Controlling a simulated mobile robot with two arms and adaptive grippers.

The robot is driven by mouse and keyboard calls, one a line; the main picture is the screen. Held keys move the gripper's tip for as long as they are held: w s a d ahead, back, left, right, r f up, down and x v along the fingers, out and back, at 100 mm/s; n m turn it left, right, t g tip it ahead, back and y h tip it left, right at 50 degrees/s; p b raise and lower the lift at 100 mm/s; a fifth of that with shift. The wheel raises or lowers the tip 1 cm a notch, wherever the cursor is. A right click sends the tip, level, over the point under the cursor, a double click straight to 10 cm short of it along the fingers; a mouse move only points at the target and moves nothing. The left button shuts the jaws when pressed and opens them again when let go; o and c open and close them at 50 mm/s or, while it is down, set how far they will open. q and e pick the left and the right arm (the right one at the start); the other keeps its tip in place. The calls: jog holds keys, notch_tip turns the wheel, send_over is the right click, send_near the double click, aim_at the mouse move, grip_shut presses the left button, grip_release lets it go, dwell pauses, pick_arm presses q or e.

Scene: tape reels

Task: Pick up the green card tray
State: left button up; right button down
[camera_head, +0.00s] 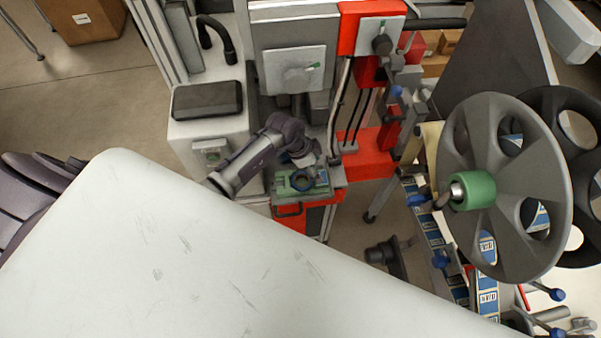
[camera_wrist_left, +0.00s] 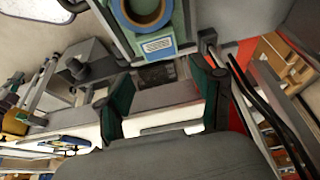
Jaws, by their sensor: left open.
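The green card tray (camera_head: 287,189) sits on top of a red-fronted cabinet in the middle of the head view. A dark blue ring lies on it. In the left wrist view the tray (camera_wrist_left: 182,27) is at the top, with a blue ring around a tan core and a pale printed label. My left gripper (camera_head: 304,159) is just above the tray in the head view. In the left wrist view the left gripper (camera_wrist_left: 165,95) has its two dark green finger pads wide apart with nothing between them. The tray is beyond the fingertips. My right gripper is not in view.
A large grey reel (camera_head: 510,235) with a green hub stands at the right. A white machine box (camera_head: 207,135) stands left of the tray, and red boxes and cables (camera_head: 370,155) stand right of it. A broad pale surface (camera_head: 170,260) fills the lower left foreground.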

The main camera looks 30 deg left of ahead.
aim_at(324, 177)
pick_arm(q)
jog(key=shift+x, duration=0.75)
jog(key=shift+w+f, duration=0.1)
jog(key=shift+f, duration=0.25)
jog(key=shift+d+f+b, duration=0.1)
jog(key=shift+f+b, duration=0.15)
jog(key=shift+b, duration=0.3)
jog(key=b+x, duration=0.4)
jog(key=b, duration=0.1)
jog(key=shift+w+f, duration=0.1)
jog(key=shift+f, duration=0.05)
jog(key=shift+w+d+f+b, duration=0.15)
jog(key=shift+d+f+b, duration=0.05)
jog(key=shift+f+b, duration=0.15)
jog(key=shift+r, duration=0.15)
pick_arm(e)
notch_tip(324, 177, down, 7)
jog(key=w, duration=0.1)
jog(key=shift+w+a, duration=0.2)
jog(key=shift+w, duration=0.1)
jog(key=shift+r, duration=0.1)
pick_arm(q)
jog(key=c, duration=1.1)
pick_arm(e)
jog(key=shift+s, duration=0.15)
